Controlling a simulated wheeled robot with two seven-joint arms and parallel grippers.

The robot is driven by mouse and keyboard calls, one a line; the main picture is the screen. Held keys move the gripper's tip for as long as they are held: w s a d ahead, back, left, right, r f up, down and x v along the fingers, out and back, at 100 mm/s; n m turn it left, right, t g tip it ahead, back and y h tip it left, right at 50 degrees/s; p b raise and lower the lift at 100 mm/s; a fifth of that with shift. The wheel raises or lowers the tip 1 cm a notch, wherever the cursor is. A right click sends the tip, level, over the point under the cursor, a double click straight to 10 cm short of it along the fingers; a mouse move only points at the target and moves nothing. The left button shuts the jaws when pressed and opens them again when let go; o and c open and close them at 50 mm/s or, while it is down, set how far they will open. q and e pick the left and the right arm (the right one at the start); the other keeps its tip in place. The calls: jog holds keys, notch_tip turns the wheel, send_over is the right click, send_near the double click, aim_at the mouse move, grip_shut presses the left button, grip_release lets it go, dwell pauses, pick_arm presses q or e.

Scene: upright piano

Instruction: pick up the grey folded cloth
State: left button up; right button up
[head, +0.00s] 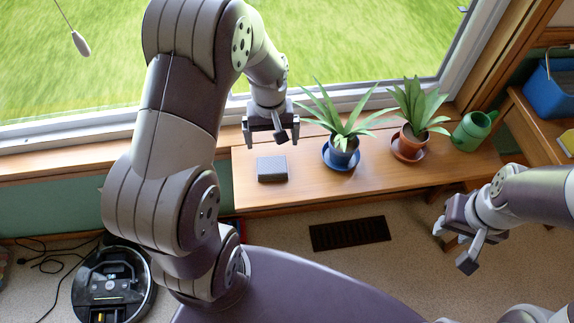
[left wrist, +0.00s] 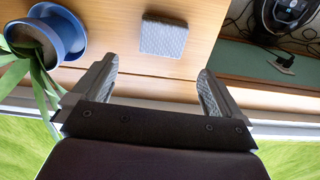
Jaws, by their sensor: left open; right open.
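The grey folded cloth (head: 272,169) lies flat on the left part of the wooden bench under the window. It also shows in the left wrist view (left wrist: 164,37), ahead of the fingers and apart from them. My left gripper (head: 272,138) is open and empty, above the bench on the window side of the cloth. Its two spread fingers show in the left wrist view (left wrist: 158,88). My right gripper (head: 452,248) is open and empty, in front of the bench toward the right, far from the cloth.
A plant in a blue pot on a blue saucer (head: 341,157) stands right of the cloth. Farther right are a plant on a terracotta saucer (head: 408,147) and a green watering can (head: 473,131). A floor vent (head: 349,233) and a robot vacuum (head: 113,287) lie on the floor.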

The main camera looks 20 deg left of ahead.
pick_arm(q)
jog(key=b, duration=0.1)
send_over(272, 165)
notch_tip(272, 165, down, 6)
jog(key=shift+w+f, duration=0.1)
jog(key=shift+w, duration=0.05)
jog(key=shift+d+f, duration=0.1)
jog(key=shift+f, duration=0.1)
jog(key=f+b, duration=0.2)
jog(key=f, duration=0.3)
jog(key=shift+s, duration=0.2)
jog(key=shift+f, duration=0.15)
jog(key=shift+c, duration=0.9)
jog(key=c, duration=0.5)
